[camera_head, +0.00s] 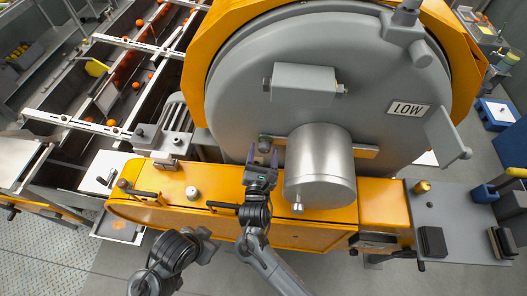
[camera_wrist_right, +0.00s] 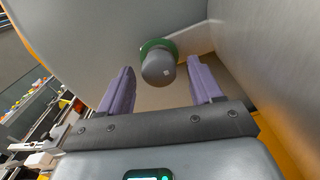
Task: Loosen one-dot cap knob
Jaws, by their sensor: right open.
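The one-dot cap knob is a grey round knob with one pale dot and a green ring at its base; it shows in the right wrist view (camera_wrist_right: 158,68) and small in the head view (camera_head: 264,142), on the grey drum's face. My right gripper (camera_head: 262,156) points up at it with purple fingers apart. In the wrist view the open fingers (camera_wrist_right: 163,82) stand left and right of the knob, which appears between and a little beyond their tips. No contact shows. My left gripper's fingers are not in view.
A big metal cylinder (camera_head: 320,165) stands close to the right of my right gripper. The orange machine base (camera_head: 330,217) runs below, with a small knob (camera_head: 192,192) on top. A LOW sign (camera_head: 408,109) is on the drum (camera_head: 240,90). Conveyors with oranges lie left.

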